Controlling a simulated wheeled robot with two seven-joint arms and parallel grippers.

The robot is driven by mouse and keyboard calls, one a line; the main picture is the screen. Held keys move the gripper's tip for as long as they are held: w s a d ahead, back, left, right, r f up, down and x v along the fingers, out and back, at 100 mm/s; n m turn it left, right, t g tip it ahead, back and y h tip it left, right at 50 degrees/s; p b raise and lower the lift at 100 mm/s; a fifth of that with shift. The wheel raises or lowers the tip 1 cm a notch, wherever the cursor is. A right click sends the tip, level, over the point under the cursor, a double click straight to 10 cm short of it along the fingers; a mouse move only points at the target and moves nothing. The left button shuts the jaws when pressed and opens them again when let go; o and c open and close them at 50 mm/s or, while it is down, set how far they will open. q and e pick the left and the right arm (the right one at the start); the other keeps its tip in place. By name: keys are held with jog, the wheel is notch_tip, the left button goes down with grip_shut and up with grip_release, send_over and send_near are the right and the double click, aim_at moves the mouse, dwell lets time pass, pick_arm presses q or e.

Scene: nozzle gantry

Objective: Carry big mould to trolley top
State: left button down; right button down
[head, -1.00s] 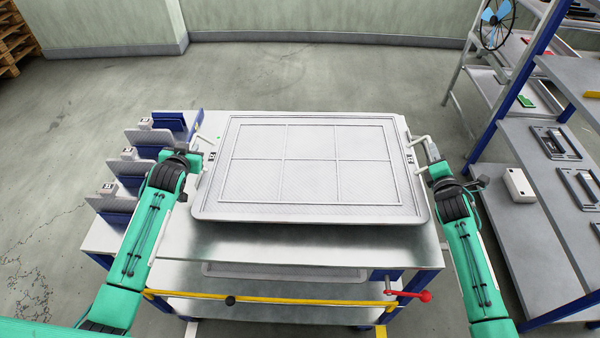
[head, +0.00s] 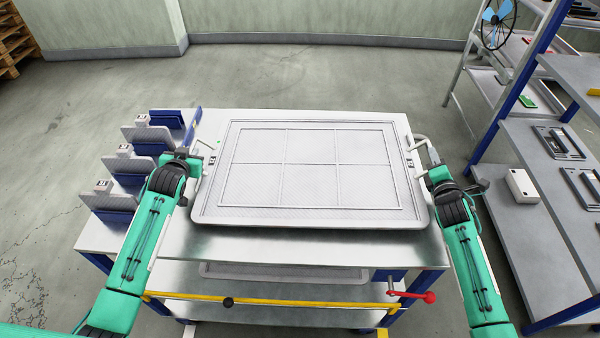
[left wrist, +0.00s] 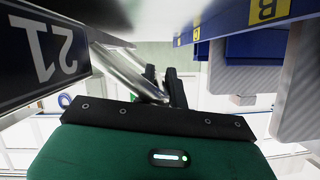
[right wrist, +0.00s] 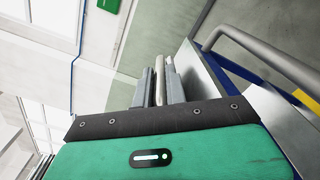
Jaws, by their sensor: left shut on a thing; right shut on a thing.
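The big mould (head: 310,215), a wide pale tray with a raised grid, lies level over the trolley top (head: 300,243) in the head view. Whether it touches the top or hangs just above it I cannot tell. My left gripper (head: 201,158) is shut on the mould's left handle, and my right gripper (head: 430,163) on its right handle. The right wrist view shows the right fingers (right wrist: 165,82) closed around a pale bar. In the left wrist view the left fingers (left wrist: 163,88) are partly hidden by a shiny bar.
Upright plates in blue holders (head: 125,165) stand along the trolley's left side. A yellow bar (head: 270,301) and red-knobbed crank (head: 428,297) are at its front. Grey shelving (head: 530,235) with a white box (head: 522,186) stands close on the right. Floor behind is clear.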

pick_arm(q)
jog(key=shift+w+f+b, duration=0.1)
jog(key=shift+f+b, duration=0.35)
jog(key=shift+b, duration=0.3)
pick_arm(e)
jog(key=shift+f, duration=0.45)
pick_arm(q)
jog(key=c, duration=1.9)
grip_release()
jog(key=shift+f, duration=0.5)
pick_arm(e)
jog(key=c, duration=1.9)
grip_release()
jog(key=shift+f, duration=0.5)
pick_arm(q)
jog(key=o, duration=0.4)
jog(key=shift+s+r, duration=0.15)
jog(key=shift+s, duration=0.05)
jog(key=shift+c, duration=0.2)
pick_arm(e)
jog(key=o, duration=0.4)
jog(key=shift+r, duration=0.15)
pick_arm(q)
jog(key=shift+o, duration=0.4)
jog(key=shift+s+d+r, duration=0.1)
pick_arm(e)
jog(key=shift+o, duration=0.3)
jog(key=shift+s+r, duration=0.2)
pick_arm(q)
jog(key=shift+r, duration=0.15)
